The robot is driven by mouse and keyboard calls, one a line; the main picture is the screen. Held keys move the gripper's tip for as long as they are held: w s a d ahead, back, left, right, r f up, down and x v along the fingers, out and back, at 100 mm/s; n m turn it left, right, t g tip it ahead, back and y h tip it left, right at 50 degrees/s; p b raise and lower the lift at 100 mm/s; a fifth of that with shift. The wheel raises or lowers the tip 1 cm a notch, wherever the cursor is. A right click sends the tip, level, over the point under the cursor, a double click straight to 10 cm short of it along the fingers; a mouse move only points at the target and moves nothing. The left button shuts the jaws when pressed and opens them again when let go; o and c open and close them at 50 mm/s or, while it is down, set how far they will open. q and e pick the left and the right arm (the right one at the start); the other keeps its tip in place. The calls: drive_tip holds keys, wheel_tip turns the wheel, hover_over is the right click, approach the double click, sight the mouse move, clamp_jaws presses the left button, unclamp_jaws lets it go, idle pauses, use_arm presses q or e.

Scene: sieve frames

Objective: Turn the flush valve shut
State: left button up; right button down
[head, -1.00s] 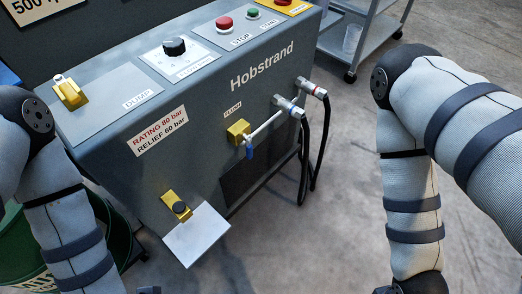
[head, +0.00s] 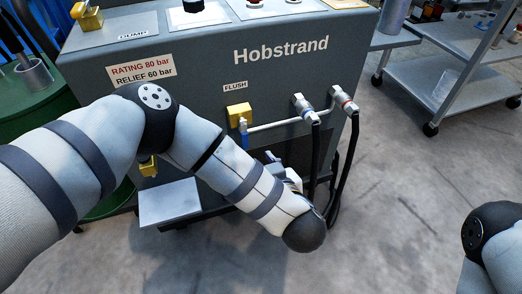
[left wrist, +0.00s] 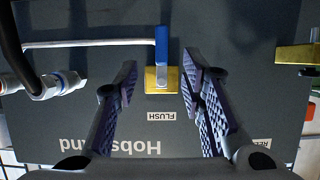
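The flush valve has a yellow body (head: 238,113) on the front of the grey machine, under the FLUSH label (head: 235,86). Its blue lever (head: 243,128) hangs down, across the line of the thin pale pipe. In the left wrist view, which is upside down, the blue lever (left wrist: 161,45) and yellow body (left wrist: 160,80) lie between my left gripper's fingers. My left gripper (left wrist: 158,62) is open, with a visible gap on both sides of the valve; I see no contact. In the head view my left arm largely hides that gripper. My right gripper is out of view.
Two hose fittings (head: 308,106) with black hoses stand right of the valve, joined by the pale pipe (head: 275,124). A metal plate (head: 168,202) sticks out low on the left. A grey cart (head: 455,80) stands right, with clear floor in front.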

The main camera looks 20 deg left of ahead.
sight(246, 142)
use_arm(q)
drive_tip(key=b+x, duration=0.2)
drive_tip(key=x, duration=1)
drive_tip(key=shift+w+a+r, duration=0.1)
drive_tip(key=shift+a, duration=0.15)
clamp_jaws()
